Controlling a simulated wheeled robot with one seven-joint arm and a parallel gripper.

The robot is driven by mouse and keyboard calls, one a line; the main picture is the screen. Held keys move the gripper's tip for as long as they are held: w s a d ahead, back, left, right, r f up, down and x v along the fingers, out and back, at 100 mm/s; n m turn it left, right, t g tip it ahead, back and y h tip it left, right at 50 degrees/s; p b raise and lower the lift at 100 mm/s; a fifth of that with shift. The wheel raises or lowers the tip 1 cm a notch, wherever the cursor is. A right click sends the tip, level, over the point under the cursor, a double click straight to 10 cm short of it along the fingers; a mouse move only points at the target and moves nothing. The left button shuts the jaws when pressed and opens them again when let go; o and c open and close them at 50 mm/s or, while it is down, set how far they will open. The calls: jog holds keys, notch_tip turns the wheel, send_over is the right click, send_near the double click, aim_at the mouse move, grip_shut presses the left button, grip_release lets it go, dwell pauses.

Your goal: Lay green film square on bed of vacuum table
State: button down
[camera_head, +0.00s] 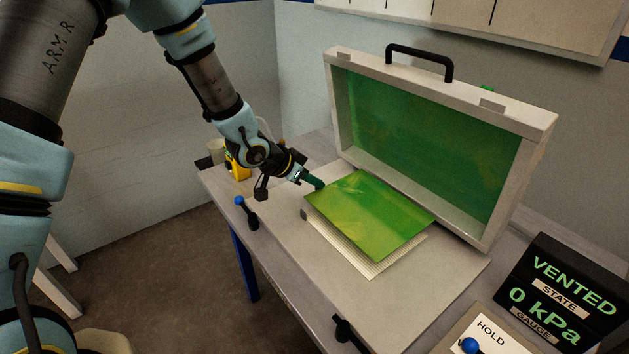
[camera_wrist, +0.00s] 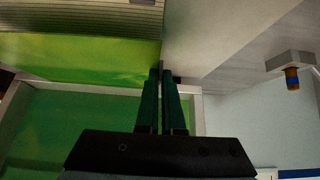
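The green film square (camera_head: 372,214) is held over the pale perforated bed (camera_head: 372,267) of the vacuum table (camera_head: 300,262). It is set toward the lid, leaving a front strip of bed bare. It looks slightly raised, though I cannot tell whether any part touches the bed. My gripper (camera_head: 319,185) is at the film's left corner, its dark green fingers close together on the edge. In the wrist view the fingertips (camera_wrist: 161,72) meet the film's edge (camera_wrist: 90,60), and ribbed bed (camera_wrist: 80,20) shows beyond it. The grip point itself is partly hidden.
The hinged lid (camera_head: 541,119), with a green window and black handle (camera_head: 420,53), stands open behind the bed. A blue-knobbed lever (camera_head: 240,201) is at the table's left edge. A black display (camera_head: 563,295) reads VENTED, 0 kPa. A HOLD panel (camera_head: 492,331) sits at front right.

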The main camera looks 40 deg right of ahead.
aim_at(315, 195)
jog(key=shift+f, duration=0.25)
jog(key=shift+f+b, duration=1.9)
jog(key=shift+f, duration=0.3)
jog(key=shift+r, duration=0.1)
jog(key=c, duration=1)
grip_release()
jog(key=shift+r+p, duration=3)
jog(key=shift+r, duration=0.5)
